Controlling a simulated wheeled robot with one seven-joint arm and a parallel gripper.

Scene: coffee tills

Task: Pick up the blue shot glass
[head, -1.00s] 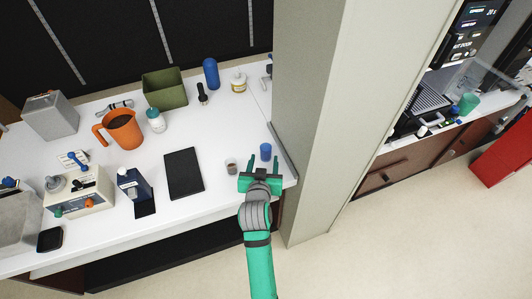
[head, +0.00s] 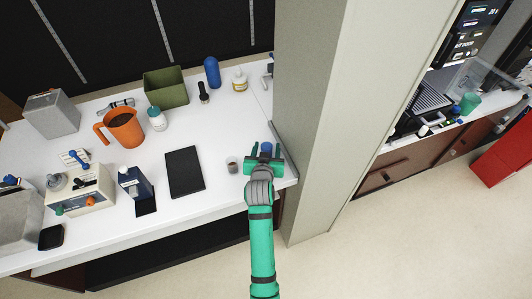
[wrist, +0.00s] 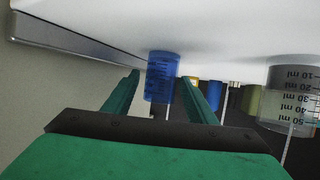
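The blue shot glass (head: 266,147) stands upright on the white counter near its right end, by the pillar. In the wrist view, which shows the counter upside down, the blue shot glass (wrist: 163,78) has graduation marks and sits between the two green fingers. My gripper (head: 264,153) is open, with one finger on each side of the glass. In the wrist view a gap shows beside the glass, and my gripper (wrist: 159,77) does not appear closed on it. In the head view the gripper hides the glass's lower part.
A small clear measuring glass with dark contents (head: 232,165) stands just left of my gripper, and a black flat pad (head: 185,172) lies further left. A grey pillar (head: 310,130) rises close on the right. A metal strip (wrist: 75,42) edges the counter there.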

